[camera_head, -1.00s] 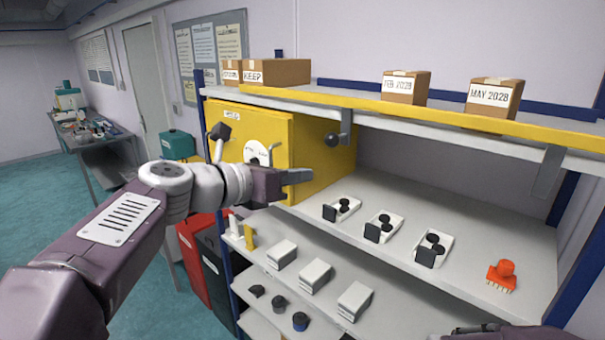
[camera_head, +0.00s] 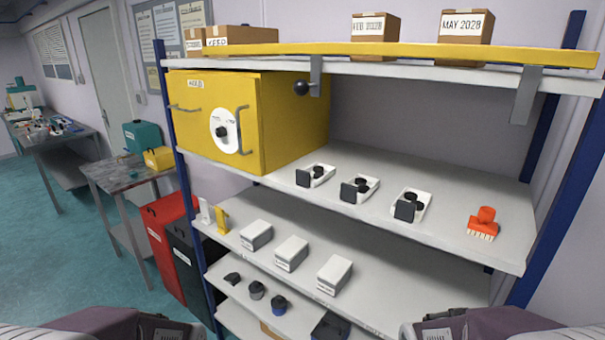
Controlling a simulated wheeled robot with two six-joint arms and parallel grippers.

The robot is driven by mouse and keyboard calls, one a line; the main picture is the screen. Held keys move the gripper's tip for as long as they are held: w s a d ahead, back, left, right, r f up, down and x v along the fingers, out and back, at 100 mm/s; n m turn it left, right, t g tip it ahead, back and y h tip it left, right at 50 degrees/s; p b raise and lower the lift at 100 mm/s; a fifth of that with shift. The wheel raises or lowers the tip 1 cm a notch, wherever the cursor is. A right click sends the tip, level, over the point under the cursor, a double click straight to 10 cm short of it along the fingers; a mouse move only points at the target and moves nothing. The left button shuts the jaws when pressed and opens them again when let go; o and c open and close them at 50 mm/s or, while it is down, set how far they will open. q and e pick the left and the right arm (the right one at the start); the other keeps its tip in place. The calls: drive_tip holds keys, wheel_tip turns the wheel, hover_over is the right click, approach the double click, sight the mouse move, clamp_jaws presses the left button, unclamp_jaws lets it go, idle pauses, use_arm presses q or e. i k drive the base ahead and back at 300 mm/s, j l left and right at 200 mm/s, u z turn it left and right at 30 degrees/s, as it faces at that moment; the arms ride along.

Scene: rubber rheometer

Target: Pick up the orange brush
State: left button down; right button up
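The orange brush (camera_head: 484,222) stands on the upper shelf (camera_head: 460,248) near its right end, with its pale bristles facing down and forward. Nothing touches it. Parts of both my arms show along the bottom edge of the view, one at the lower left and one at the lower right. Both of my grippers are out of the picture, so their fingers cannot be seen.
Several white trays with black round parts (camera_head: 360,189) stand left of the brush. A yellow cabinet (camera_head: 287,125) fills the shelf's left end. A yellow rail (camera_head: 400,50) with hanging brackets runs above. White boxes (camera_head: 291,253) sit on the shelf below. A blue post (camera_head: 560,180) stands right.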

sight(482, 226)
drive_tip(key=z, duration=2.55)
drive_tip(key=u, duration=1.25)
drive_tip(key=j+z, duration=0.3)
drive_tip(key=k+j+z, duration=0.15)
drive_tip(key=j+z, duration=0.2)
drive_tip(key=k+j+z, duration=0.15)
drive_tip(key=j+z, duration=0.15)
